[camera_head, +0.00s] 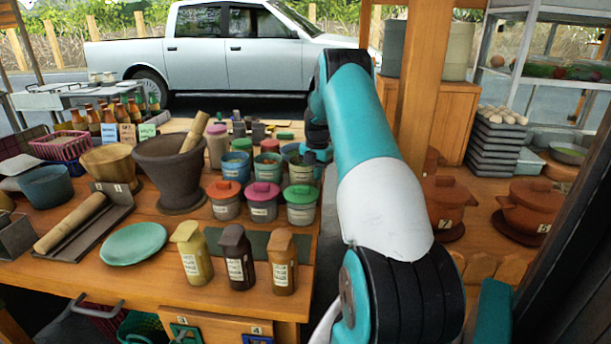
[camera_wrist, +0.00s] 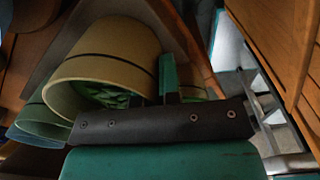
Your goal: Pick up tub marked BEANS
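Several tubs stand at the right end of the wooden counter in the head view; their labels are too small to read, so I cannot tell which is marked BEANS. In the wrist view, an olive tub (camera_wrist: 92,68) with a dark band and green contents lies close to my gripper (camera_wrist: 168,78). A teal finger shows beside its rim; contact is unclear. In the head view, my gripper (camera_head: 316,156) is by the back right tubs, partly hidden by my arm. An open pale green tub (camera_head: 301,172) stands just below it.
Tubs with orange (camera_head: 224,190), pink (camera_head: 262,192) and green (camera_head: 301,195) lids stand in front. A dark mortar (camera_head: 178,178) with a pestle is left of them. A wooden post (camera_head: 424,75) and brown pots (camera_head: 447,205) are on the right.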

